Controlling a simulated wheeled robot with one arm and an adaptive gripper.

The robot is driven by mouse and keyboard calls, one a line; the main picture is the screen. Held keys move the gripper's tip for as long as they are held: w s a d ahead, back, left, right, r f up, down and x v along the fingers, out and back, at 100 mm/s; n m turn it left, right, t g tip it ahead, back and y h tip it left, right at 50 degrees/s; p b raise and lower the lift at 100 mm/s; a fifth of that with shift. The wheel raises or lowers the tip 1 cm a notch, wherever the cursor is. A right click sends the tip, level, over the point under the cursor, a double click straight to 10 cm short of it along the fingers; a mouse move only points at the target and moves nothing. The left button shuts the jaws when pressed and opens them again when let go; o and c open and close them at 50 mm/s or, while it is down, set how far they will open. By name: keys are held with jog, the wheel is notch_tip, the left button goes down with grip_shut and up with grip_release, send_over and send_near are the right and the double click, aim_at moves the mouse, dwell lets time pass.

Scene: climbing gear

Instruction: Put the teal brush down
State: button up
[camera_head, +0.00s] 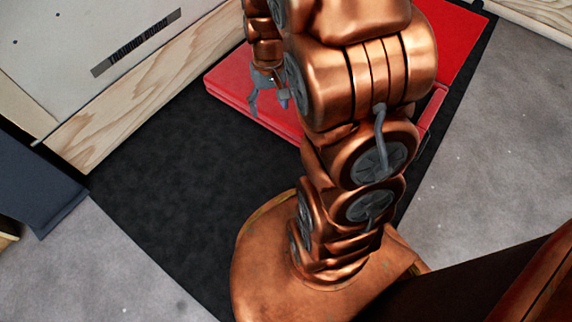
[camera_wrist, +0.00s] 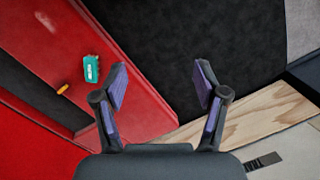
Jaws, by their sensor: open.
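The teal brush (camera_wrist: 91,69) shows in the wrist view as a small teal block with a pale mark. It appears to lie on the red mat (camera_wrist: 128,98), to the left of my gripper (camera_wrist: 160,84) and apart from its fingers. My gripper is open, with nothing between its purple-padded fingers. In the head view my gripper (camera_head: 268,98) hangs over or near the red mat (camera_head: 222,86); its height above it is hard to judge. I cannot make out the brush in the head view.
A black floor mat (camera_head: 180,190) is clear. A wood-edged panel (camera_head: 125,95) stands at the left, with dark blue fabric (camera_head: 40,190) below.

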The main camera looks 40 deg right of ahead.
jog(key=s+a+r+n+g, duration=0.1)
jog(key=s+a+r, duration=0.1)
jog(key=s, duration=0.5)
jog(key=s+a+r+n, duration=0.1)
jog(key=s+a+r, duration=0.2)
jog(key=s, duration=0.3)
jog(key=s+a+r+g, duration=0.1)
jog(key=s+a+r, duration=0.2)
jog(key=s+a, duration=0.2)
jog(key=shift+s+r+n+g+h, duration=0.3)
jog(key=shift+s+n+h, duration=0.1)
jog(key=shift+s, duration=0.9)
jog(key=shift+a, duration=0.15)
